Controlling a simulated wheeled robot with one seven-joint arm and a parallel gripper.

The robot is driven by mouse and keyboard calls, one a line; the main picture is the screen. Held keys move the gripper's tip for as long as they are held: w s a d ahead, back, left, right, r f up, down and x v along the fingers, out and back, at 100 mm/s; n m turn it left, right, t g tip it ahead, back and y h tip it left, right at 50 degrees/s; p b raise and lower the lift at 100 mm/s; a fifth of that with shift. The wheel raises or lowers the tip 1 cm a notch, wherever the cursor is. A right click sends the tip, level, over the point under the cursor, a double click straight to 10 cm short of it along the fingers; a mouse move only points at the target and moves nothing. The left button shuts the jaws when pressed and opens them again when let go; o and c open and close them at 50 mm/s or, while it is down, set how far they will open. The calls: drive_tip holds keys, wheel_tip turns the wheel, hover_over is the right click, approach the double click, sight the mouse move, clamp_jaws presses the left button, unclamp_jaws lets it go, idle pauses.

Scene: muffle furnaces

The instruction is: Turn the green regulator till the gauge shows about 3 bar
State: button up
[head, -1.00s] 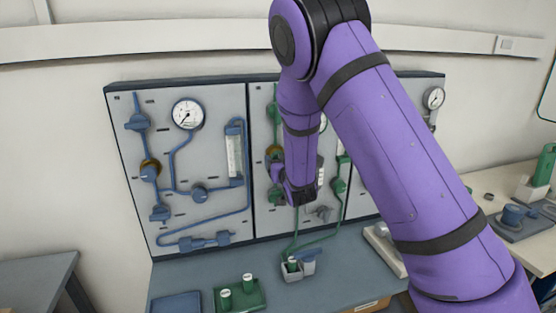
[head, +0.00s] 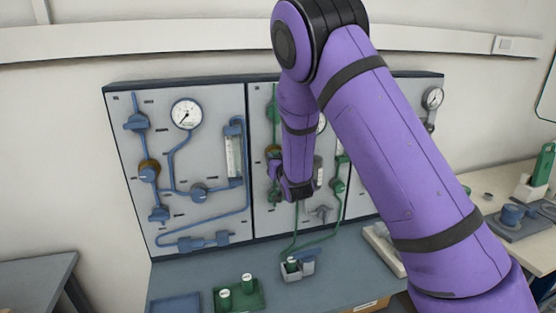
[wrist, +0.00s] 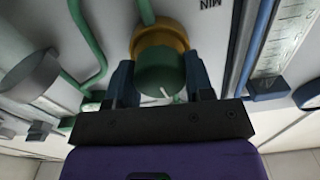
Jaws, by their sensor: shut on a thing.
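The green regulator (wrist: 158,74) is a round green knob with a white mark, in front of a brass ring (wrist: 150,42). In the wrist view my gripper (wrist: 160,80) has one finger on each side of the knob and is shut on it. In the head view the brass ring of the regulator (head: 273,152) shows just left of my arm, on the middle panel. The green line's gauge (head: 322,123) is mostly hidden behind my arm; only a sliver of its rim shows, so its reading cannot be seen.
The left panel has a blue line with its own gauge (head: 187,114) and blue regulator (head: 149,171). In the wrist view a flow tube (wrist: 281,40) stands right of the fingers and green pipes run left. A green tray (head: 262,298) with small containers is on the bench.

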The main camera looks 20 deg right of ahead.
drive_tip(key=shift+m, duration=1)
drive_tip(key=o, duration=0.9)
drive_tip(key=shift+o, duration=0.2)
drive_tip(key=s, duration=1.1)
